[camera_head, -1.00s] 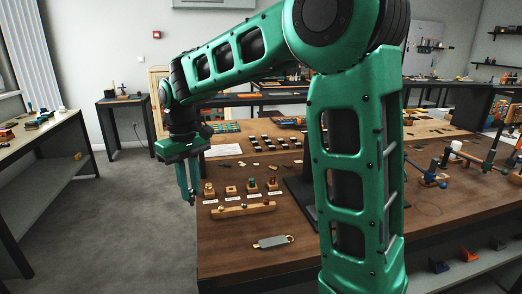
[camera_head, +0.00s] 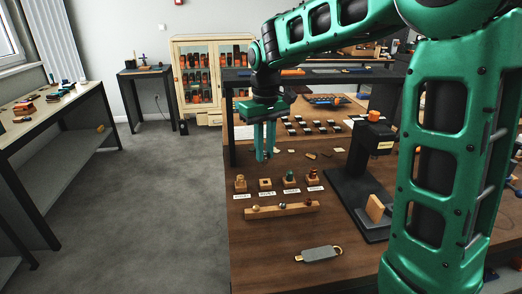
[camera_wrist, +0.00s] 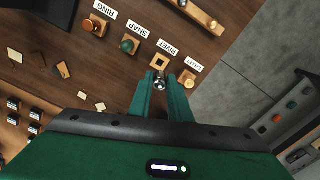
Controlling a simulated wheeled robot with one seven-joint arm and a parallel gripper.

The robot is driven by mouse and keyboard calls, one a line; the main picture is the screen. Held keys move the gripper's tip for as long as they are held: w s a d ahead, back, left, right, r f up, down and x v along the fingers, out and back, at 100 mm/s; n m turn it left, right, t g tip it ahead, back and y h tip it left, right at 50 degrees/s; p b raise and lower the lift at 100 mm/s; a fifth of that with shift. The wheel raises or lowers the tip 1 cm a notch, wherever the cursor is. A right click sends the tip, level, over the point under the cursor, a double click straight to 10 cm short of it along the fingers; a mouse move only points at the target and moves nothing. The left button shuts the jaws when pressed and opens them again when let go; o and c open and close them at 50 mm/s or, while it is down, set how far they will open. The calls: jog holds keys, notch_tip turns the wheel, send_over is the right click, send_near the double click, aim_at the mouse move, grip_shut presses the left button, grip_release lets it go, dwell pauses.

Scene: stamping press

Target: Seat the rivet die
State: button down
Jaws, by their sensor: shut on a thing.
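My gripper (camera_wrist: 161,85) is shut on a small shiny metal die (camera_wrist: 160,82), held between the fingertips. In the head view my gripper (camera_head: 264,157) points down above the row of small wooden blocks. The block by the RIVET label (camera_wrist: 167,63) is square with a dark, empty-looking opening; it lies just beyond the held die in the wrist view, and shows second from left in the head view (camera_head: 265,184). The gap between die and block is hard to judge.
Neighbouring blocks hold a green-topped piece (camera_head: 290,179) and a reddish-brown piece (camera_head: 314,180); another block (camera_head: 240,184) stands at the row's left end. A wooden rail (camera_head: 282,210) with small pieces lies in front. A black press (camera_head: 372,150) stands to the right.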

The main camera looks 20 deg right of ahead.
aim_at(266, 163)
jog(key=shift+s+d+r, duration=0.1)
jog(key=shift+s+d, duration=0.05)
jog(key=shift+s+f, duration=0.1)
jog(key=shift+f, duration=2.15)
jog(key=shift+s+f, duration=0.1)
jog(key=shift+f, duration=1.15)
jog(key=c, duration=1.6)
grip_release()
jog(key=shift+o, duration=0.2)
jog(key=shift+r, duration=0.1)
notch_tip(266, 163, up, 10)
jog(key=shift+r, duration=0.25)
